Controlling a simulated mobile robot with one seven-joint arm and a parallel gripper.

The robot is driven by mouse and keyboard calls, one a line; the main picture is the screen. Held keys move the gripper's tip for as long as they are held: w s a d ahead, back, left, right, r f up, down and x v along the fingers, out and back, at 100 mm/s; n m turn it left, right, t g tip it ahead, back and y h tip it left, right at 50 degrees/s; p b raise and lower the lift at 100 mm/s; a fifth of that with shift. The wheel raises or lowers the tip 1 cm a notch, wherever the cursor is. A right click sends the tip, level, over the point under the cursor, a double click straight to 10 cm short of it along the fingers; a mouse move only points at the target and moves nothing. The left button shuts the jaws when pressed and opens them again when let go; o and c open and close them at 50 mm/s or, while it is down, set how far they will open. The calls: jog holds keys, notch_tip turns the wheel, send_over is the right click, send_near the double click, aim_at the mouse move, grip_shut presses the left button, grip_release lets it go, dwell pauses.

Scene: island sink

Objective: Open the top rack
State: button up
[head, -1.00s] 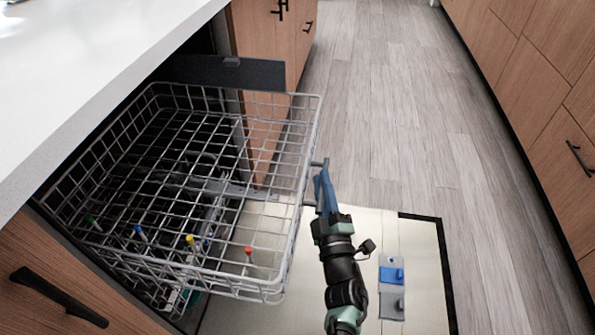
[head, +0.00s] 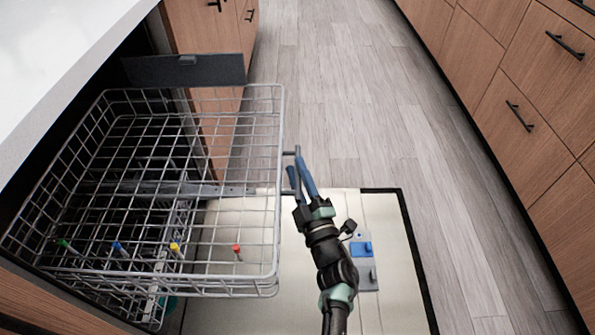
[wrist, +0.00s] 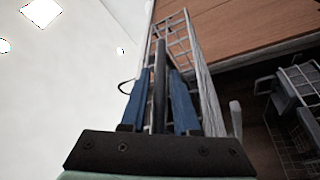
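The top rack (head: 281,130) is a white wire dishwasher basket, pulled well out from under the counter over the open door (head: 345,200). Its grey handle (head: 297,153) projects on the right side. My gripper (head: 300,170) has two blue fingers and is at this handle. In the wrist view my gripper (wrist: 158,95) has its fingers apart, with a dark bar (wrist: 159,75) between them and gaps on both sides. I cannot tell whether a finger touches the handle. The rack's wires (wrist: 203,85) also show in the wrist view.
A white counter (head: 70,60) lies above the rack on the left. Wooden drawers with black handles (head: 520,115) line the right. The open door has a blue-grey dispenser (head: 363,250). Coloured tips, one red (head: 237,248), show through the rack. The floor (head: 350,90) beyond is clear.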

jog(key=p+v, duration=0.4)
jog(key=v, duration=0.9)
